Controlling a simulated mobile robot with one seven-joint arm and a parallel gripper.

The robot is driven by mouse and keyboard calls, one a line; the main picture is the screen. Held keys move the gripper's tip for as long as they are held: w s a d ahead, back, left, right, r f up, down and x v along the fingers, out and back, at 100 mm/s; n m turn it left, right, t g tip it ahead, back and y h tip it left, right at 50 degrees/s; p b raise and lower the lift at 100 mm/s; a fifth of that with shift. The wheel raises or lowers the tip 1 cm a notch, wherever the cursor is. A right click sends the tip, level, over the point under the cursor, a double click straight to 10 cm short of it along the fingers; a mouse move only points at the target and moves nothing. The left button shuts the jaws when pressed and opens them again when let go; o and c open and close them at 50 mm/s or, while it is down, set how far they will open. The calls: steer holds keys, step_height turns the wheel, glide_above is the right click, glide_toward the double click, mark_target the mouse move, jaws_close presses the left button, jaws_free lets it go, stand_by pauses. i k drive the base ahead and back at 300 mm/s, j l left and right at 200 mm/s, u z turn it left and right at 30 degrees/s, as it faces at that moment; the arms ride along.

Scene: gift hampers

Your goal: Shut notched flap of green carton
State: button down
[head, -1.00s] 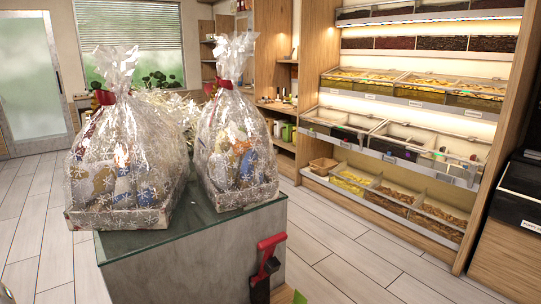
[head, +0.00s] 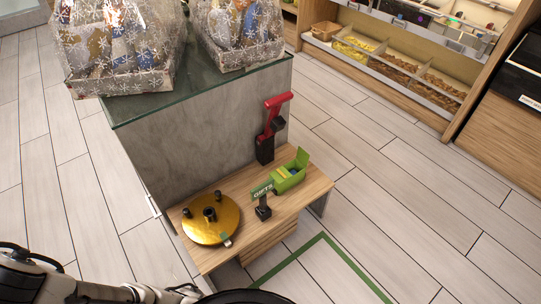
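The green carton (head: 289,180) sits on the low wooden table near its back right corner. A green flap (head: 301,159) stands up at its far right side, so the carton is open there, and small blue and yellow contents show inside. The notch on a flap is too small to make out. My arm lies along the bottom left edge, and its end, my gripper (head: 182,291), is partly cut off by the frame, well away from the carton. Whether its fingers are open or shut cannot be told.
The wooden table (head: 305,195) also bears a round gold plate (head: 211,222) with black knobs and a small "GIFTS" sign (head: 263,190). A red-handled black tool (head: 270,125) stands by the grey counter (head: 205,125). Wrapped hampers stand on the counter. Floor to the right is clear.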

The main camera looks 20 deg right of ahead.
mark_target(303, 157)
steer(key=i+l+u, duration=0.1)
steer(key=l+u, duration=0.6)
steer(key=u, duration=0.25)
steer(key=l+u, duration=0.25)
steer(key=l, duration=0.25)
steer(key=k+l+u, duration=0.2)
steer(key=l, duration=0.3)
steer(key=k+l+u, duration=0.15)
steer(key=l, duration=0.35)
steer(key=l+u, duration=0.1)
steer(key=l, duration=0.4)
steer(key=k+l, duration=0.15)
steer(key=l, duration=0.25)
steer(key=k+l, duration=0.1)
steer(key=l, duration=0.3)
steer(key=k+l, duration=0.15)
steer(key=l, duration=0.25)
steer(key=k+l, duration=0.1)
steer(key=l, duration=0.3)
steer(key=k+l+u, duration=0.1)
steer(key=l, duration=0.3)
steer(key=k+l, duration=0.2)
steer(key=l, duration=0.2)
